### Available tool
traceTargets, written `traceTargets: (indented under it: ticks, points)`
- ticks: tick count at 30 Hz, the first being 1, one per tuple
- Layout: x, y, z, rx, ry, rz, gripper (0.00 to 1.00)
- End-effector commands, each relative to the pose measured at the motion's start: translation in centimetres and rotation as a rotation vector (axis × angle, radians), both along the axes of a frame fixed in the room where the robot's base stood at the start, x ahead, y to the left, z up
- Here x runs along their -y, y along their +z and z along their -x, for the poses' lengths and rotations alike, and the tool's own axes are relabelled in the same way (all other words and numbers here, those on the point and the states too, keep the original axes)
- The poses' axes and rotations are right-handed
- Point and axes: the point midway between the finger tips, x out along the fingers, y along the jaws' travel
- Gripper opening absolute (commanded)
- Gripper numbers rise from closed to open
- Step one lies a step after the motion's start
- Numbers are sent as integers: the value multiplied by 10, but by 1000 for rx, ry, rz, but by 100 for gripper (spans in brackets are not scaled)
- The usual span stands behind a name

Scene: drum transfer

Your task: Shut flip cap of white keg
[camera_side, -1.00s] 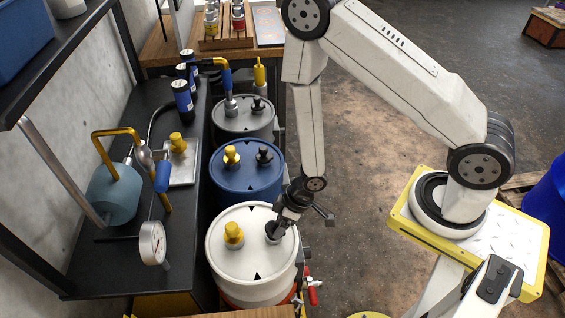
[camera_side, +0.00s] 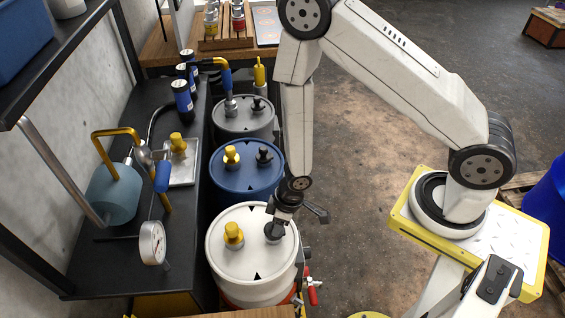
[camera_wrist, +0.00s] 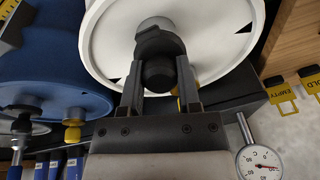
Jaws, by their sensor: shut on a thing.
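The white keg (camera_side: 252,262) stands at the front of the row, its pale lid also filling the top of the wrist view (camera_wrist: 105,45). My gripper (camera_side: 277,228) is over the right part of this lid. In the wrist view, its two fingers (camera_wrist: 159,85) are on either side of the dark flip cap (camera_wrist: 160,48) and shut on it. The cap sits at a grey round neck (camera_wrist: 156,22) on the lid. The fingers hide part of the cap, and I cannot tell how far it is folded over. A yellow plug (camera_side: 233,235) stands on the lid's left part.
The blue drum (camera_side: 247,187) and grey drum (camera_side: 243,130) stand behind the white keg, with caps standing up. A dial gauge (camera_side: 152,242) and yellow bent pipe (camera_side: 117,134) are on the black bench at left.

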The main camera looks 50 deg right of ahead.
Motion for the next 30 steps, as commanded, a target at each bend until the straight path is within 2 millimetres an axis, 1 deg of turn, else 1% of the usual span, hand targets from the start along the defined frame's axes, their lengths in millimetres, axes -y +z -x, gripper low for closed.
traceTargets:
  ticks: [9, 21, 22, 23, 24, 25, 30]
  points:
    - [-4, -2, -1, -72, 7, 75, 0]
    - [-3, -2, -1, -80, 4, 88, 0]
    - [-3, -2, -1, -80, 4, 88, 48]
    - [-3, -2, -1, -80, 4, 88, 58]
    - [-3, -2, -1, -79, 4, 88, 70]
    - [-3, -2, -2, -79, 4, 88, 77]
    - [-3, -2, -2, -78, 2, 88, 77]
